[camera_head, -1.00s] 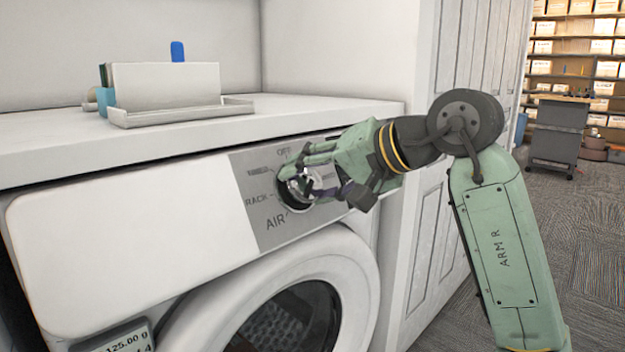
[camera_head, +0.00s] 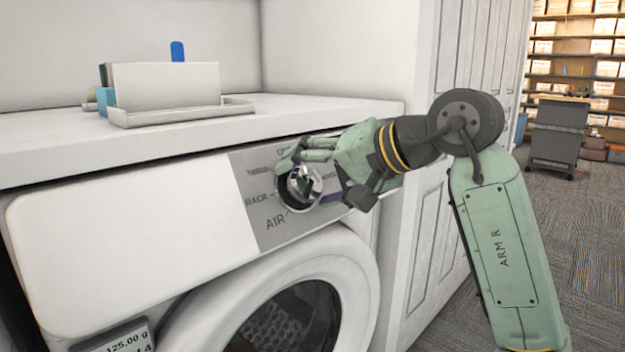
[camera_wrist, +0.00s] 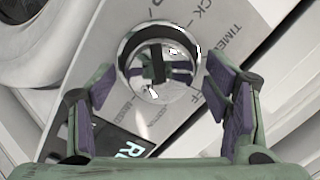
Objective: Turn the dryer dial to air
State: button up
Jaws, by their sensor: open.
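The dryer dial (camera_head: 304,184) is a shiny chrome knob on the grey panel (camera_head: 256,196) of the white dryer (camera_head: 120,222). The words OFF, TIMED, RACK and AIR are printed around it, with AIR at its lower left. In the wrist view the dial (camera_wrist: 158,62) sits between the two fingers, towards their tips, with a gap on each side. My gripper (camera_wrist: 158,90) is open, its purple-grey pads spread around the dial without visibly touching it. In the head view the fingers partly cover the dial's right side and the OFF label. The dial's pointer direction cannot be made out.
A white counter (camera_head: 60,145) overhangs the dryer panel just above my gripper. A white tray holder (camera_head: 165,88) stands on it. The round dryer door (camera_head: 205,318) bulges out below the dial. A white cabinet wall (camera_head: 415,235) stands to the right.

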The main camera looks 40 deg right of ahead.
jog(key=v, duration=1.2)
dwell(0.3)
